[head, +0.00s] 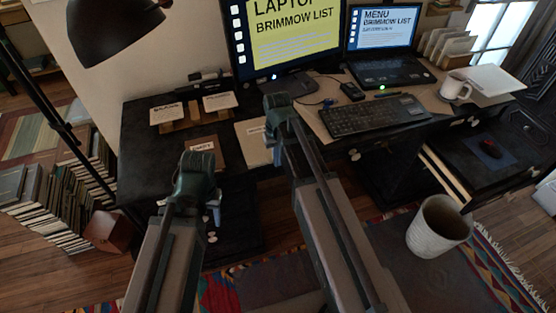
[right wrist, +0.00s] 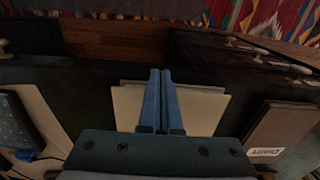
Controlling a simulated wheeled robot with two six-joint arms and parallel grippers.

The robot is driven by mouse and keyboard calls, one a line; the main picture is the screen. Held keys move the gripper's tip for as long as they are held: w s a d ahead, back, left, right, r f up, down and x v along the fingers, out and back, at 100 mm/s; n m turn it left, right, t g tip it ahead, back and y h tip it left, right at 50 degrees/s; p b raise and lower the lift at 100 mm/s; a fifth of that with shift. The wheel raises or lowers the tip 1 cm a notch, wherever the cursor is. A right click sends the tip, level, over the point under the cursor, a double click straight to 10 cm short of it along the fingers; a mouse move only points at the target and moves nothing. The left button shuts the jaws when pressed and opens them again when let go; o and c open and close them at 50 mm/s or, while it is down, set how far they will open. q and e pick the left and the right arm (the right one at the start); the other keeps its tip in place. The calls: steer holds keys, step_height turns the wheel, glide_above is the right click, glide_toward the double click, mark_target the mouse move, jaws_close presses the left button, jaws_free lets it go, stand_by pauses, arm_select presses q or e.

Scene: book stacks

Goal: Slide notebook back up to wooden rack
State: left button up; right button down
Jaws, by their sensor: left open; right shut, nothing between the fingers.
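A cream notebook (head: 249,136) lies flat near the desk's front edge. It also shows in the right wrist view (right wrist: 204,108), partly hidden by my right gripper. A brown notebook (head: 205,147) with a pale label lies to its left; the right wrist view shows it at the right (right wrist: 290,128). The low wooden rack (head: 193,120) stands behind them, with two pale cards on it. My right gripper (head: 277,156) is shut and empty over the cream notebook; contact cannot be told. My left gripper (head: 214,214) is open, in front of the desk's edge.
A keyboard (head: 365,116), a monitor (head: 287,40) and a laptop (head: 385,72) stand to the right. A lamp (head: 115,30) hangs at upper left. A white mug (head: 455,88) stands on the desk's right. Bare dark desk lies around the notebooks.

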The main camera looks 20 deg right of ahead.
steer(key=w, duration=0.6)
steer(key=shift+a, duration=0.1)
steer(key=shift+s, duration=0.3)
steer(key=shift+s, duration=0.25)
steer(key=s, duration=0.3)
steer(key=shift+s, duration=0.25)
step_height(320, 180, up, 10)
steer(key=p, duration=1)
steer(key=shift+w, duration=0.15)
